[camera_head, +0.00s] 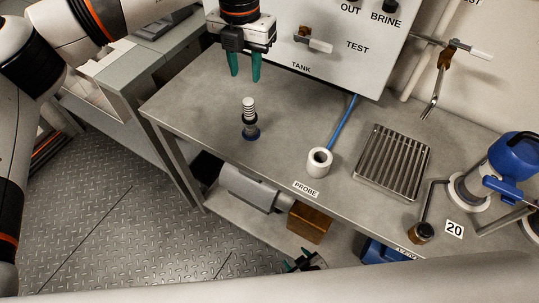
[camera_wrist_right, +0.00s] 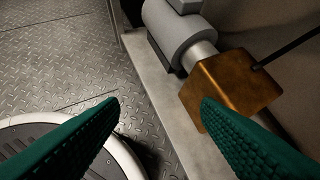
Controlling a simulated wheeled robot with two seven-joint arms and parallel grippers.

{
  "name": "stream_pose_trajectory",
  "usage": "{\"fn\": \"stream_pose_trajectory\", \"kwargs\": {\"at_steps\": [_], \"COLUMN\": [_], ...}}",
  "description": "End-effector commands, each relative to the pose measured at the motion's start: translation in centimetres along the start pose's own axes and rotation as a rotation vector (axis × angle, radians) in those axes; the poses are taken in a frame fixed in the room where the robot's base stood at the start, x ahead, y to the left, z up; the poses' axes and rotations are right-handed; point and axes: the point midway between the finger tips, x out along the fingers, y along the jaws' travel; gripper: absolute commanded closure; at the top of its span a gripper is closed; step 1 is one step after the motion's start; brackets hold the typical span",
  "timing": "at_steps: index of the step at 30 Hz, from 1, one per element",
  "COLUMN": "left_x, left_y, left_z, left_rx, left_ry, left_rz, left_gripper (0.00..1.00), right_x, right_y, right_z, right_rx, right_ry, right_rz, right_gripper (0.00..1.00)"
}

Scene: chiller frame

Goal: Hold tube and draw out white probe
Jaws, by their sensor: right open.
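A small upright piece (camera_head: 250,121) stands on the bench, with a white ribbed top (camera_head: 249,104), a grey body and a blue ring at its foot. The white top seems to be the probe seated in a tube, but I cannot tell where one ends. My left gripper (camera_head: 244,76) is above and behind it, pointing down, open and empty, clear of it. My right gripper (camera_head: 304,263) is low in front of the bench, below the top. In the right wrist view its teal fingers (camera_wrist_right: 160,101) are wide apart with nothing between them.
A white hollow cup (camera_head: 319,161) stands behind the PROBE label, a blue line running behind it. A slatted tray (camera_head: 394,162) and blue-topped valve (camera_head: 513,157) are to the right. Under the bench are a grey motor (camera_head: 250,188) and brown block (camera_head: 310,222), near my right gripper.

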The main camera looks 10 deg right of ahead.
Motion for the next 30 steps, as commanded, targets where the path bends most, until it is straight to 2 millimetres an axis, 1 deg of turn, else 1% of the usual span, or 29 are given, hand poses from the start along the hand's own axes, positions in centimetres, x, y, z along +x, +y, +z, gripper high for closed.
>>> {"fn": "stream_pose_trajectory", "kwargs": {"at_steps": [1,2,3,5,6,8,9,11,12,14,15,17,18,20,21,24,27,30], "left_x": [0.0,0.0,0.0,0.0,0.0,0.0,0.0,0.0,0.0,0.0,0.0,0.0,0.0,0.0,0.0,0.0,0.0,0.0], "left_y": [0.0,0.0,0.0,0.0,0.0,0.0,0.0,0.0,0.0,0.0,0.0,0.0,0.0,0.0,0.0,0.0,0.0,0.0], "left_z": [0.0,0.0,0.0,0.0,0.0,0.0,0.0,0.0,0.0,0.0,0.0,0.0,0.0,0.0,0.0,0.0,0.0,0.0], "left_rx": [0.0,0.0,0.001,0.001,0.001,0.001,0.001,0.001,0.001,0.001,0.001,0.001,0.001,0.001,0.001,0.001,0.001,0.001], "left_ry": [0.0,0.0,0.0,0.0,0.0,0.0,0.0,0.0,0.0,0.0,0.0,0.0,0.0,0.0,0.0,0.0,0.0,0.0], "left_rz": [0.001,0.001,0.001,0.001,0.001,0.001,0.001,0.001,0.001,0.001,0.001,0.001,0.001,0.001,0.001,0.001,0.001,0.001], "left_gripper": [0.64,0.64,0.64,0.64,0.64,0.64,0.64,0.64,0.64,0.64,0.64,0.64,0.64,0.64,0.64,0.64,0.64,0.64], "right_x": [-0.5,-0.9,-1.5,-2.5,-3.4,-4.9,-6.0,-7.9,-9.2,-11.4,-13.0,-15.3,-16.9,-19.0,-18.4,-18.2,-18.2,-18.1], "right_y": [0.4,0.6,0.9,1.3,1.6,2.0,2.3,2.7,2.9,3.2,3.4,3.5,3.6,3.6,1.6,-1.6,-3.5,-4.5], "right_z": [3.0,4.8,7.1,10.5,12.8,16.0,18.1,21.2,23.2,25.9,27.7,30.1,31.6,33.4,34.2,35.6,36.3,36.8], "right_rx": [-0.022,-0.034,-0.052,-0.075,-0.09,-0.109,-0.122,-0.138,-0.148,-0.162,-0.169,-0.179,-0.184,-0.191,-0.108,0.036,0.13,0.174], "right_ry": [-0.069,-0.108,-0.162,-0.241,-0.293,-0.37,-0.423,-0.5,-0.552,-0.627,-0.677,-0.747,-0.791,-0.849,-0.841,-0.843,-0.845,-0.847], "right_rz": [0.002,0.002,0.002,0.001,0.0,-0.002,-0.004,-0.008,-0.011,-0.017,-0.021,-0.03,-0.035,-0.044,-0.068,-0.096,-0.109,-0.116], "right_gripper": [0.43,0.43,0.43,0.43,0.43,0.43,0.43,0.43,0.43,0.43,0.43,0.43,0.43,0.43,0.43,0.43,0.43,0.43]}}
